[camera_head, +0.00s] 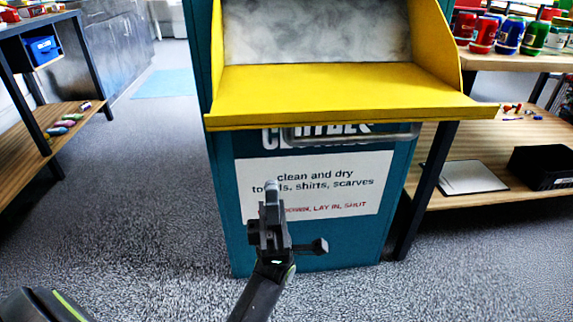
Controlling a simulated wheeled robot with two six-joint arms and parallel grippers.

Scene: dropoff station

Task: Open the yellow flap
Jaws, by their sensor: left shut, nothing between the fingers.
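The yellow flap (340,90) on the teal clothes bin (222,180) is tipped outward and down. Its tray-like inner face and side walls show, with a grey, cloudy-patterned surface (318,32) behind it. A grey bar handle (352,133) shows just under the flap's front lip. My left gripper (271,188) is shut and empty, in front of the white label on the bin and below the flap's lip, apart from the handle in the picture. My right gripper is not in view.
A wooden shelf table with colored jars (484,34) stands at the right, with a clipboard (466,177) and a black box (543,166) on its lower shelf. Another shelf unit (62,130) stands at the left. The grey floor between is clear.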

